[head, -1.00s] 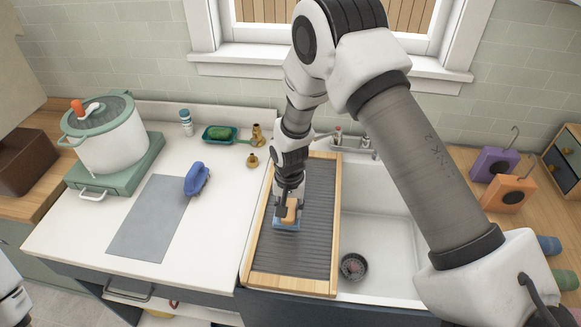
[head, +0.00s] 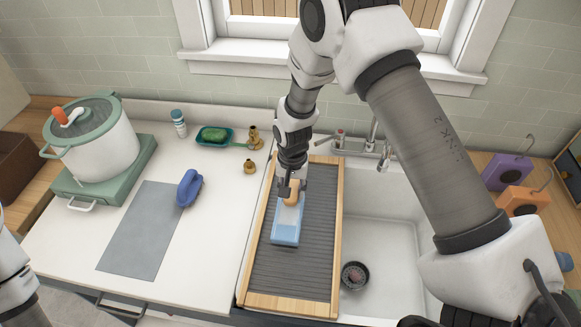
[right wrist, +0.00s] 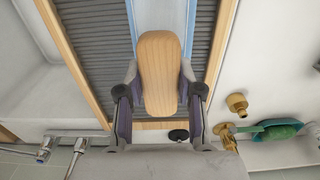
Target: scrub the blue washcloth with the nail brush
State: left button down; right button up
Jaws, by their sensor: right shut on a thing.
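My right gripper (head: 290,190) is shut on the wooden nail brush (head: 292,197). In the right wrist view the brush's rounded wooden back (right wrist: 159,72) sits between my two fingers; its bristles are hidden underneath. The blue washcloth (head: 286,232) lies flat, as a light-blue strip, on the ribbed grey board. The brush is over the washcloth's far end, and I cannot tell whether it touches. The washcloth also shows along the brush's sides in the right wrist view (right wrist: 191,20). A part of my left arm shows at the left edge, but its gripper is out of view.
The wood-framed washboard (head: 250,290) lies left of the sink basin (head: 385,225). A blue-handled brush (head: 189,188) is by a grey mat (head: 140,235). A pot (head: 95,140), a green soap dish (head: 215,137) and brass pieces stand behind. A drain (head: 355,276) is in the sink.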

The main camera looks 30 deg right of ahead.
jog(key=r, duration=0.1)
jog(key=s+r+p, duration=0.1)
jog(key=r, duration=0.1)
jog(key=shift+s+a+r+p, duration=0.15)
jog(key=shift+a+r+p, duration=0.15)
jog(key=shift+a+p, duration=0.05)
jog(key=shift+r+p, duration=0.3)
jog(key=shift+w+d+r, duration=0.2)
jog(key=shift+w+r, duration=0.15)
jog(key=shift+r, duration=0.6)
jog(key=shift+s+a+r, duration=0.1)
jog(key=shift+s+r, duration=0.1)
jog(key=shift+w+f, duration=0.1)
jog(key=shift+w, duration=0.05)
